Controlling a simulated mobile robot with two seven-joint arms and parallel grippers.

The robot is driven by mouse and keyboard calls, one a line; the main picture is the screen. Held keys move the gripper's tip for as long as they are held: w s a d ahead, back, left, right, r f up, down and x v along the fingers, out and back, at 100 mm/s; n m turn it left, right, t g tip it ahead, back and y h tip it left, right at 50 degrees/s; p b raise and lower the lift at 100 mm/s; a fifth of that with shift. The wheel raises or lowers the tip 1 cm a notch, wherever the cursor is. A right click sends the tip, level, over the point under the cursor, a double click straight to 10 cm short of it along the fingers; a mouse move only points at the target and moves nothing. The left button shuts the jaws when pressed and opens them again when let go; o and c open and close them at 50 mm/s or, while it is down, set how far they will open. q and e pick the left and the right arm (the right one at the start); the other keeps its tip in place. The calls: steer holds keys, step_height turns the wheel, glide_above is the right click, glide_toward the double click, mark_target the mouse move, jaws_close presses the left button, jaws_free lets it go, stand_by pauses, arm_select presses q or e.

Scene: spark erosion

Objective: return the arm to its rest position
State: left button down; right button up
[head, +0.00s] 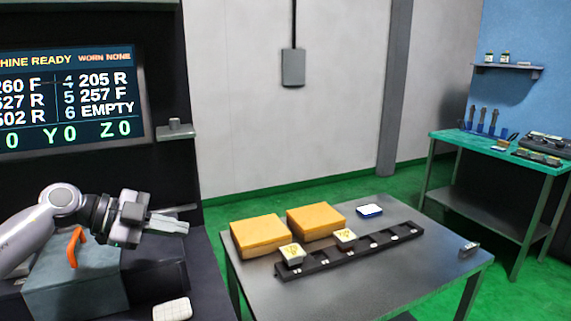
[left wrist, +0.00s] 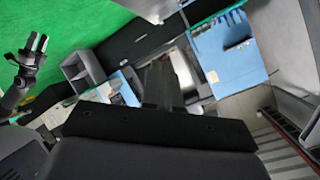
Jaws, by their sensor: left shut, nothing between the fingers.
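My left gripper (head: 187,226) comes in from the left in the head view and points right. Its fingers are shut with nothing between them. It is in front of the dark machine, above a grey block (head: 75,280) and left of the grey table (head: 375,285), touching neither as far as I can see. In the left wrist view, dark fingers or a bracket show in the middle. A dark two-pronged gripper (left wrist: 36,45) shows at the left over green floor, probably my right one; it is too small to tell its opening. The right gripper is not in the head view.
A screen (head: 70,100) is at the left. A teal bench (head: 500,150) stands right. An orange hook (head: 76,246) is below the arm.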

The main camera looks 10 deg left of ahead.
arm_select(q)
steer(key=s+d+n+t+h, duration=0.1)
steer(key=d+n+t+h, duration=0.25)
steer(key=d+t, duration=0.6)
steer(key=s+a+f+n+y, duration=0.1)
steer(key=s+f+n+y, duration=0.2)
steer(key=f+n+y, duration=0.2)
steer(key=s+a+f+n+g+y, duration=0.1)
steer(key=s+a+f+n+y, duration=0.1)
steer(key=s+f+n+y, duration=0.1)
steer(key=s+a+f+n+y, duration=0.2)
steer(key=s+f+n+y, duration=0.1)
steer(key=f+n+y, duration=0.3)
steer(key=shift+s+a+f+n+g+y, duration=0.1)
steer(key=shift+s+f+n+g+y, duration=0.25)
steer(key=shift+y, duration=0.3)
steer(key=s+f+g, duration=0.5)
steer(key=s+g, duration=0.1)
steer(key=s, duration=0.5)
steer(key=s+f+g, duration=0.5)
steer(key=s+f, duration=0.1)
steer(key=s, duration=0.6)
steer(key=w+d+f+t+h, duration=0.2)
steer(key=w+d+f+t, duration=0.1)
steer(key=w+f+t, duration=0.4)
steer(key=shift+w+d+f+h, duration=0.15)
steer(key=shift+d+f+h, duration=0.25)
steer(key=shift+f, duration=0.65)
